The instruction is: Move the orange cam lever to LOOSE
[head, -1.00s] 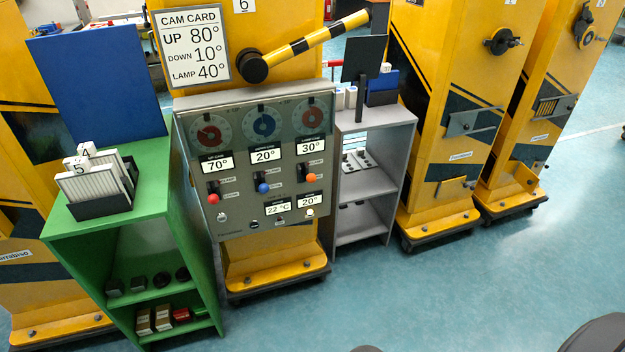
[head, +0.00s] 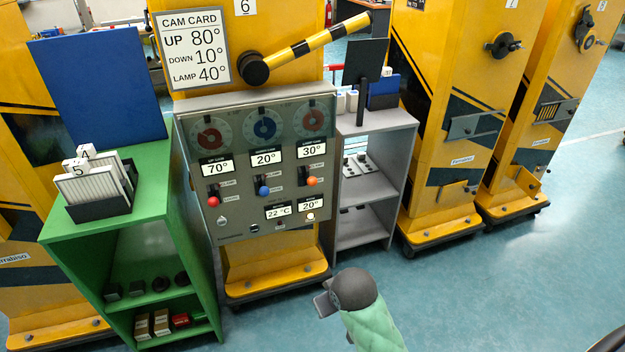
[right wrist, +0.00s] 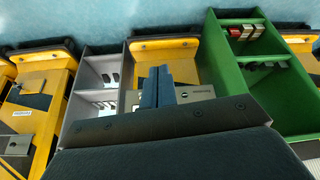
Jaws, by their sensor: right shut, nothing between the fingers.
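The orange cam lever (head: 312,181) is on the right of the grey control panel (head: 240,232), below the 30° display. Its small labels are too blurred to read, so I cannot tell which marking it stands at. A red lever (head: 213,202) and a blue lever (head: 263,190) sit to its left. My right gripper is low in front of the panel in the head view, clear of the lever. In the right wrist view its dark fingers (right wrist: 158,72) are together and empty, with the panel (right wrist: 195,92) partly hidden behind them. My left gripper is not in view.
The cam card (head: 194,48) reads UP 80°, DOWN 10°, LAMP 40°. A striped barrier arm (head: 310,45) rises above the panel. A green shelf (head: 190,235) stands left and a grey shelf (head: 402,165) right. The floor in front is open.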

